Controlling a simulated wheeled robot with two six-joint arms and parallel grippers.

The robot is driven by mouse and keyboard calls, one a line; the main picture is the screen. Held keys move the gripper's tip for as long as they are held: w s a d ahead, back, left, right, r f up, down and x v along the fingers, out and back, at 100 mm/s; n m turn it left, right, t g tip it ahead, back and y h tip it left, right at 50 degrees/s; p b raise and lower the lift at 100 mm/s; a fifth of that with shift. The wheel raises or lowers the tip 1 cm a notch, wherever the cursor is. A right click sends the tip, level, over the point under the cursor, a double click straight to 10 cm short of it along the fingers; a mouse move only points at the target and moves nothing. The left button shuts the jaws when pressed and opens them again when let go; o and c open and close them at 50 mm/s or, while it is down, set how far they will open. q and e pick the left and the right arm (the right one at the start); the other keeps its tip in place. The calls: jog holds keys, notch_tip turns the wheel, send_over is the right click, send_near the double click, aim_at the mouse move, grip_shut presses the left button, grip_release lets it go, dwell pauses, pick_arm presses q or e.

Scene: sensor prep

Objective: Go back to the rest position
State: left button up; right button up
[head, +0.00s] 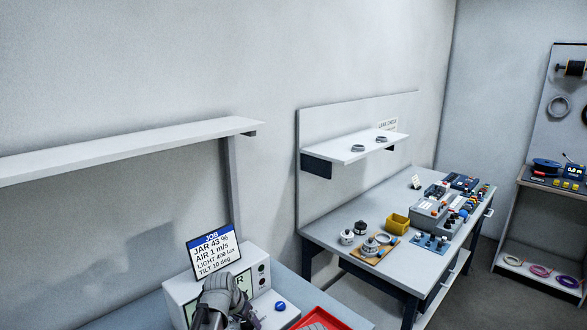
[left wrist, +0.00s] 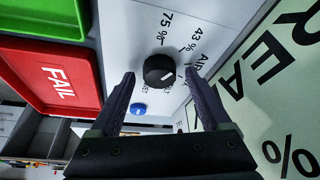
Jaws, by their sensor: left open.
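My left gripper (head: 222,315) is at the bottom of the head view, in front of the white panel box (head: 180,290). In the left wrist view my left gripper (left wrist: 160,80) is open, with nothing held. Its fingertips stand on either side of a black knob (left wrist: 158,70) with a white pointer line, apart from it in the picture; I cannot tell the depth between them. The knob's dial has marks at 75 % and 43 %. A blue button (left wrist: 138,109) shows below the knob. My right gripper is in neither view.
A JOB card (head: 214,248) stands on the box. A red tray (head: 320,318) lies right of it; in the left wrist view the red FAIL tray (left wrist: 60,80) adjoins a green tray (left wrist: 45,15). A shelf (head: 130,150) hangs above. A second workbench (head: 340,225) stands farther right.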

pick_arm(q)
jog(key=shift+w+a+m+h, duration=0.15)
jog(key=shift+m+h, duration=0.15)
jog(key=shift+m, duration=0.5)
jog(key=shift+g, duration=0.3)
jog(key=p+v, duration=0.5)
jog(key=shift+r, duration=0.15)
